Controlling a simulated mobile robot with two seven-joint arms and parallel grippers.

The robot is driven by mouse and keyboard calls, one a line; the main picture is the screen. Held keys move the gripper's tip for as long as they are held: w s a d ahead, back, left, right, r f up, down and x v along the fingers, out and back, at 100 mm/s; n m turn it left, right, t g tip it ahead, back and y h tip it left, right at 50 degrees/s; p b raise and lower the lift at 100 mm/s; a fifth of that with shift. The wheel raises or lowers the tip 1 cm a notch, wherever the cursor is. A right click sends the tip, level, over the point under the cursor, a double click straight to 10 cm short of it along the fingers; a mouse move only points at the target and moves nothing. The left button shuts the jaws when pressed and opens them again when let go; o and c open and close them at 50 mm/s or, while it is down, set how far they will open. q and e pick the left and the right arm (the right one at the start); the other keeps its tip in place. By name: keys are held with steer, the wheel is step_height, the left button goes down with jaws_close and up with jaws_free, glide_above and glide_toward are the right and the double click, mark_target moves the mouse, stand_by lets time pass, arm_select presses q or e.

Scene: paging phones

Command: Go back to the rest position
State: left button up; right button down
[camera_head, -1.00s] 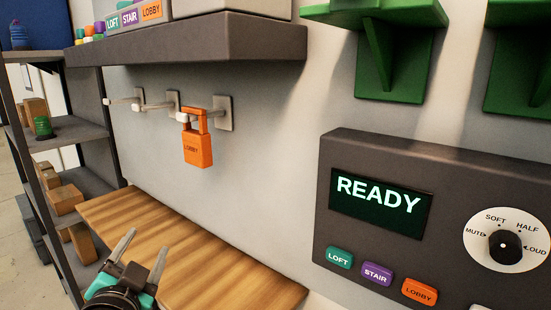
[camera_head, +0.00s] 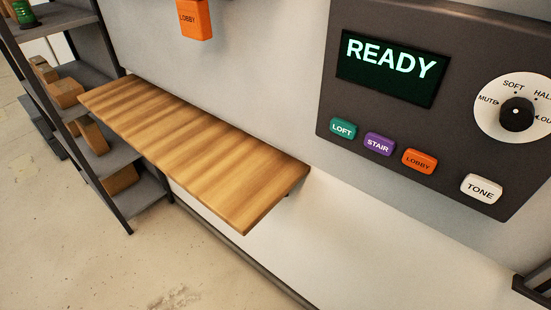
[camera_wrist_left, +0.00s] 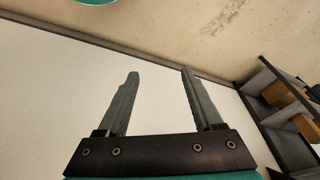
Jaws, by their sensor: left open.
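My left gripper (camera_wrist_left: 159,85) shows in the left wrist view with its two grey fingers apart and nothing between them. Pale wall and beige floor lie beyond the fingers. It is out of the head view now. My right gripper is in neither view. In the head view, the orange LOBBY tag (camera_head: 194,20) hangs at the top edge, its upper part cut off. The wall panel (camera_head: 447,110) has a screen (camera_head: 390,62) reading READY.
A bare wooden shelf (camera_head: 190,140) juts from the wall. A dark rack (camera_head: 85,70) with wooden blocks stands at the left and also shows in the left wrist view (camera_wrist_left: 285,105). A dark bracket (camera_head: 535,288) is at the lower right. The floor (camera_head: 120,270) in front is clear.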

arm_select(q)
steer(key=s+f+g+b, duration=0.1)
steer(key=s+f, duration=0.2)
steer(key=f, duration=0.6)
steer(key=s+f+b, duration=0.1)
steer(key=s+f, duration=0.3)
steer(key=f, duration=0.6)
steer(key=s+a+f+g+b, duration=0.1)
steer(key=s+a+f, duration=0.2)
steer(key=s+f, duration=0.5)
steer(key=s, duration=0.3)
steer(key=shift+f, duration=0.3)
